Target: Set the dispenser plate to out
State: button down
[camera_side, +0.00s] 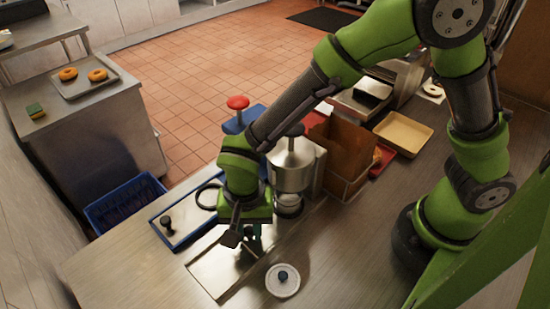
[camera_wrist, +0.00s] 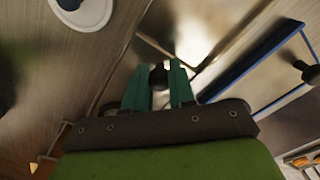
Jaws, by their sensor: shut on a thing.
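My gripper (camera_side: 250,243) points down over a shiny metal plate (camera_side: 212,268) set in the counter, in front of the metal dispenser (camera_side: 292,165). In the wrist view its teal fingers (camera_wrist: 158,82) are shut on a small black knob (camera_wrist: 158,73). The shiny plate (camera_wrist: 208,28) lies just beyond the knob; it looks like the dispenser plate, but its link to the knob is partly hidden by the fingers. In the side view my gripper hides the knob.
A white disc with a dark knob (camera_side: 283,283) lies close to the right. A blue-edged panel with a black knob (camera_side: 168,223) lies to the left. A brown box (camera_side: 340,145) and yellow tray (camera_side: 403,134) stand behind right. Bare counter (camera_side: 340,245) lies at right.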

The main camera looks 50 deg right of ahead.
jog(key=a, duration=1.1)
jog(key=shift+a, duration=0.1)
jog(key=c, duration=1)
grip_release()
jog(key=shift+r, duration=0.25)
notch_tip(320, 180, up, 16)
jog(key=shift+r, duration=0.25)
